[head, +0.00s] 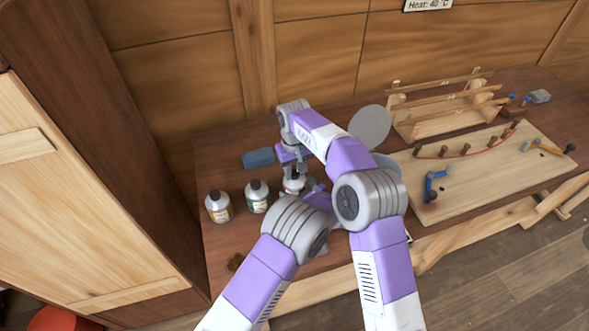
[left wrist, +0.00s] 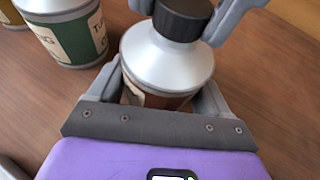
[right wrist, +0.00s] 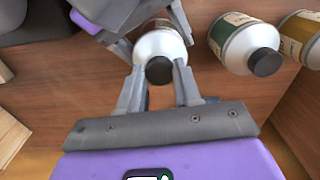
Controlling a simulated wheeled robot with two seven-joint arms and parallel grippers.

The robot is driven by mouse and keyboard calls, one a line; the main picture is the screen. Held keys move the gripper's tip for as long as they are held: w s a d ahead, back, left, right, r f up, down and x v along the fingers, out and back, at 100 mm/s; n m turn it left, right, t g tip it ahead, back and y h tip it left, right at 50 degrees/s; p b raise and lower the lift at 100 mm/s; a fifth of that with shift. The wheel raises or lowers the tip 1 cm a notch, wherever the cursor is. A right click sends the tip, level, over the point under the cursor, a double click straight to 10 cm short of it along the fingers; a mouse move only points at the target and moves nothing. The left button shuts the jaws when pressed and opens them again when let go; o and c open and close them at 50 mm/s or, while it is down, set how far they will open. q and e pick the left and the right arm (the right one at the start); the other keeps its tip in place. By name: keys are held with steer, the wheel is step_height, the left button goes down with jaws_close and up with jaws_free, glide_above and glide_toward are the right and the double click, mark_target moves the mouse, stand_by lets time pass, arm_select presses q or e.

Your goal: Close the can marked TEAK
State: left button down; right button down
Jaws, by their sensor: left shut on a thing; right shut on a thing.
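A silver can with a dark cap (head: 294,183) stands on the bench, partly hidden by my arms. My left gripper (left wrist: 165,85) is shut around the body of this can (left wrist: 168,55), from the side. My right gripper (right wrist: 158,75) is shut on the black cap (right wrist: 159,70), which sits on top of the can's neck. The cap also shows in the left wrist view (left wrist: 182,18) between the right fingers. The held can's label is mostly hidden, so I cannot read its marking.
A wooden rack (head: 445,105) and a pale board (head: 470,178) with pegs and tools fill the right side.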

steer(key=c, duration=0.8)
jaws_free()
steer(key=shift+r, duration=2.3)
steer(key=shift+r+n, duration=1.75)
steer(key=shift+n, duration=0.05)
steer(key=shift+f, duration=0.1)
